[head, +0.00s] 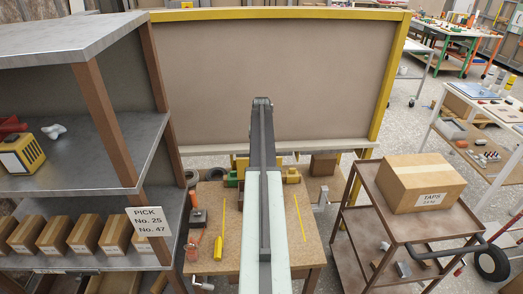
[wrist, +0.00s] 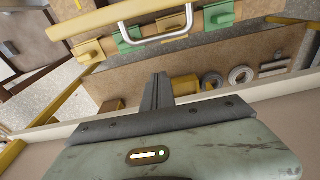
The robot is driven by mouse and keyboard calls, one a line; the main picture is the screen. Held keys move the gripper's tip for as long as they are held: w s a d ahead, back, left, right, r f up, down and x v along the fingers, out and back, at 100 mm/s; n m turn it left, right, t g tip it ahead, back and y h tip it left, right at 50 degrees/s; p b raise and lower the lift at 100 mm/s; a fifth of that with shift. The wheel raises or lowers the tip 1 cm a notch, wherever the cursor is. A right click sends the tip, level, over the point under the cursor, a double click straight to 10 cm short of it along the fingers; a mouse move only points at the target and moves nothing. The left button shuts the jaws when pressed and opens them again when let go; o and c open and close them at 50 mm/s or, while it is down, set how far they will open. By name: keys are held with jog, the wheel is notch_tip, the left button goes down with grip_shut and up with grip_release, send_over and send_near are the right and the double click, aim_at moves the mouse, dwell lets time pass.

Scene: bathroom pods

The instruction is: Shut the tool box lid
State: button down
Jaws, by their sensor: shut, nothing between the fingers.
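The tool box (wrist: 185,30) crosses the top of the wrist view, tan with yellow edging, green latches and a silver handle (wrist: 155,38). It is cut off by the frame, and I cannot tell how its lid stands. My gripper (head: 262,101) is shut and empty, raised in front of the back panel. In the wrist view my gripper (wrist: 158,76) points toward the tool box, with a visible gap below the handle.
The wooden workbench (head: 237,240) holds a yellow tool and small items. A tall brown panel (head: 270,70) with a yellow frame stands behind it. A shelf (head: 80,190) with boxes flanks the left, a brown cart (head: 345,228) with a TAPS carton (head: 415,180) the right.

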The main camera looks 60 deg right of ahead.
jog(key=a, duration=0.1)
jog(key=s+a, duration=0.1)
jog(key=s+a+p, duration=0.1)
jog(key=shift+s+f, duration=0.1)
jog(key=shift+f, duration=0.15)
jog(key=shift+a, duration=0.15)
